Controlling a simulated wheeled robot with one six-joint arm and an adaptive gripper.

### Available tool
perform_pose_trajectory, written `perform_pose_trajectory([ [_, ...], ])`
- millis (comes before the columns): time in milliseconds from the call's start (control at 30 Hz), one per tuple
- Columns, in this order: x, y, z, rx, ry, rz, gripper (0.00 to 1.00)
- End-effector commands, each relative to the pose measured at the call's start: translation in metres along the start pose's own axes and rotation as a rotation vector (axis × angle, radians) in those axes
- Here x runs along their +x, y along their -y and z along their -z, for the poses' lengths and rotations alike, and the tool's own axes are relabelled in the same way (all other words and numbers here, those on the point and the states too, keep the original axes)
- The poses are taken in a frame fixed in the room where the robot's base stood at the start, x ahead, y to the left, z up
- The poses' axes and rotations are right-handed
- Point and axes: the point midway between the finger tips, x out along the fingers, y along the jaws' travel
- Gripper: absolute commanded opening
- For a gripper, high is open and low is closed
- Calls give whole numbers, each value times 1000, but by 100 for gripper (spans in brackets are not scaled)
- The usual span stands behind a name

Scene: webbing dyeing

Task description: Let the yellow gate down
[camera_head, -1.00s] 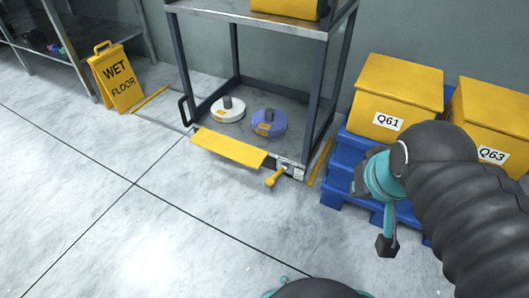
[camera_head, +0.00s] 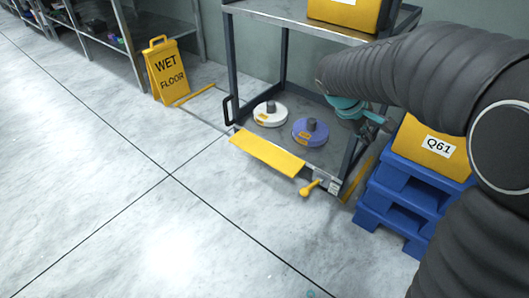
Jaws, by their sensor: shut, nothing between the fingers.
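The yellow gate (camera_head: 267,154) is a flat yellow panel along the front edge of the grey cart's (camera_head: 232,60) lower shelf. I cannot tell its exact tilt. A yellow lever with a round knob (camera_head: 309,189) sticks out at the gate's right end, by a small metal bracket (camera_head: 333,186). My gripper (camera_head: 384,123), teal and dark, is beside the cart's right side, above and to the right of the lever and apart from it. Its fingers are small and partly hidden; they look shut and empty. My dark arm covers part of the cart's right side.
A white reel (camera_head: 270,116) and a blue reel (camera_head: 309,134) lie on the lower shelf. A wet floor sign (camera_head: 166,72) stands at left. The floor in front is clear.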

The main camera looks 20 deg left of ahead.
Motion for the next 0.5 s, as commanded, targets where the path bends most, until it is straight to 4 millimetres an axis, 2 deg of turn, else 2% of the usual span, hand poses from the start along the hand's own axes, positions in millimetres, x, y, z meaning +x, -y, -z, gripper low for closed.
perform_pose_trajectory([
  [33,10,2,23,-67,19,-22,0],
  [267,47,12,117,-358,97,-153,0],
  [500,88,50,218,-658,170,-308,0],
])
